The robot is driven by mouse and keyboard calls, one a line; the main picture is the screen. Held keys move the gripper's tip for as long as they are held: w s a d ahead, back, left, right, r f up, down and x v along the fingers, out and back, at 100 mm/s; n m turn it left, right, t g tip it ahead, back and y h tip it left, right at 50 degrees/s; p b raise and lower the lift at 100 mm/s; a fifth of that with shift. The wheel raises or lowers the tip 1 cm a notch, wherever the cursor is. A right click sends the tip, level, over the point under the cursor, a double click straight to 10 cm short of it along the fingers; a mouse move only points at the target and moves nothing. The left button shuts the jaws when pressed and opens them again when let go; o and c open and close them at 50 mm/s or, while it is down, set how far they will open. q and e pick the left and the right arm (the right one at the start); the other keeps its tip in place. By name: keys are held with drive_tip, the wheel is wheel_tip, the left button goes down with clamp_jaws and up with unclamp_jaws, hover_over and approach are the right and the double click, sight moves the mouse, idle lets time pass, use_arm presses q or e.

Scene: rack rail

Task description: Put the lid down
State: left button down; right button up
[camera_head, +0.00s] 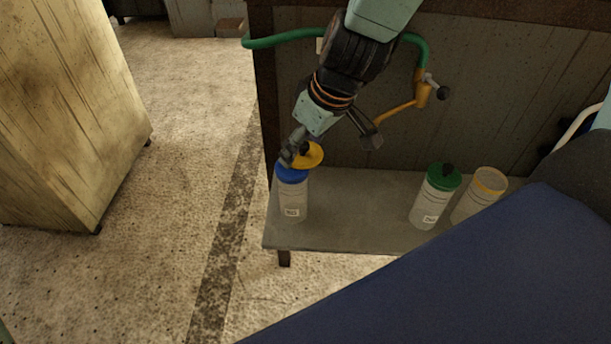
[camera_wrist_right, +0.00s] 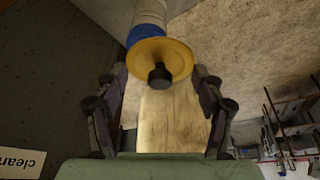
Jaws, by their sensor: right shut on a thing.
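A yellow lid (camera_head: 310,155) with a black knob is held between the fingers of my right gripper (camera_head: 318,147). The wrist view shows the lid (camera_wrist_right: 150,56) between the two fingertips, knob facing the camera. In the head view the lid overlaps the blue top of a clear jar (camera_head: 293,201) at the shelf's left end. I cannot tell whether they touch. A clear jar with a yellow rim (camera_head: 476,205) and a lidless-looking top stands at the right of the shelf. My left gripper is not in view.
A clear jar with a green lid (camera_head: 435,201) stands just left of the yellow-rimmed jar. The grey shelf (camera_head: 360,220) is bare between the blue and green jars. A green hose (camera_head: 285,39) and an orange fitting (camera_head: 422,92) are behind my right arm. A worn cabinet (camera_head: 65,110) stands left.

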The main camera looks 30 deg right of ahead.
use_arm(q)
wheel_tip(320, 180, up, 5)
drive_tip(key=p, duration=0.4)
use_arm(e)
hover_over(322, 222)
wheel_tip(322, 222, down, 6)
drive_tip(key=r, duration=0.1)
drive_tip(key=f+b, duration=0.4)
drive_tip(key=f, duration=0.1)
drive_tip(key=f+b, duration=0.3)
drive_tip(key=f, duration=0.2)
drive_tip(key=s+f+b, duration=0.1)
drive_tip(key=f+b, duration=0.3)
drive_tip(key=shift+d+f+b, duration=0.35)
drive_tip(key=shift+f, duration=0.05)
use_arm(q)
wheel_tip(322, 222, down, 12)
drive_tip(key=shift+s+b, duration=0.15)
drive_tip(key=shift+b, duration=0.15)
use_arm(e)
drive_tip(key=shift+s+a+f, duration=0.1)
drive_tip(key=shift+a+f, duration=0.05)
drive_tip(key=shift+f, duration=0.25)
